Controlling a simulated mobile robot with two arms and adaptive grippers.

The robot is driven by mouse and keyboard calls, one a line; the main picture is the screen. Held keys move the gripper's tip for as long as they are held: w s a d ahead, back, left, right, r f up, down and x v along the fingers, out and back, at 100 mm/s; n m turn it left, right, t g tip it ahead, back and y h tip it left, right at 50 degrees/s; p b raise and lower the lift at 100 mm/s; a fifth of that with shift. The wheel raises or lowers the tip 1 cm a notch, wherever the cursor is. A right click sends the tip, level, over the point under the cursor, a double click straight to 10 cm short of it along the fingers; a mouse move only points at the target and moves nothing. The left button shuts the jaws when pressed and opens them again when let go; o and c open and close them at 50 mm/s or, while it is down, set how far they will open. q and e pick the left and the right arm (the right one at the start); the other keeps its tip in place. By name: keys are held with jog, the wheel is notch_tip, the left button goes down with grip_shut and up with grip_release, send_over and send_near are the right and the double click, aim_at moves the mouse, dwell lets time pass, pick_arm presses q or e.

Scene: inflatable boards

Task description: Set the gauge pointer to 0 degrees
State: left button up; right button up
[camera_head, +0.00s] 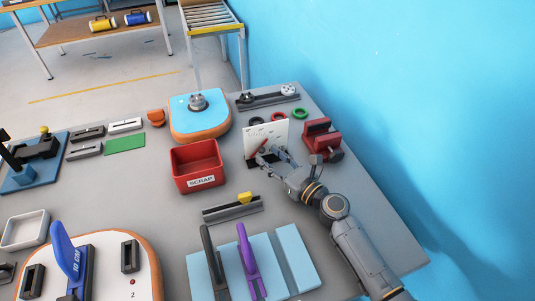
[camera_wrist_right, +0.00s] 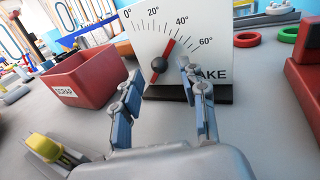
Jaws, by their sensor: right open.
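The gauge (camera_head: 277,130) is a white upright panel on a dark base, near the right side of the table. In the right wrist view the gauge face (camera_wrist_right: 145,35) shows marks from 0° to 60°. Its red pointer (camera_wrist_right: 167,50) tilts up and right from a dark round hub, pointing a little short of 40°. My right gripper (camera_head: 269,156) is open in front of the panel. In the right wrist view its fingers (camera_wrist_right: 160,72) are spread, one left of the hub and one right of the pointer. Whether either finger touches the pointer I cannot tell. My left gripper is not in view.
A red SCRAP bin (camera_head: 197,165) stands left of the gauge. A red vise-like block (camera_head: 320,138) stands close on its right. Several rings, including a green ring (camera_head: 299,113), lie behind it. A grey rail with a yellow slider (camera_head: 244,198) lies in front.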

jog(key=shift+x, duration=0.9)
jog(key=shift+c, duration=0.5)
grip_shut()
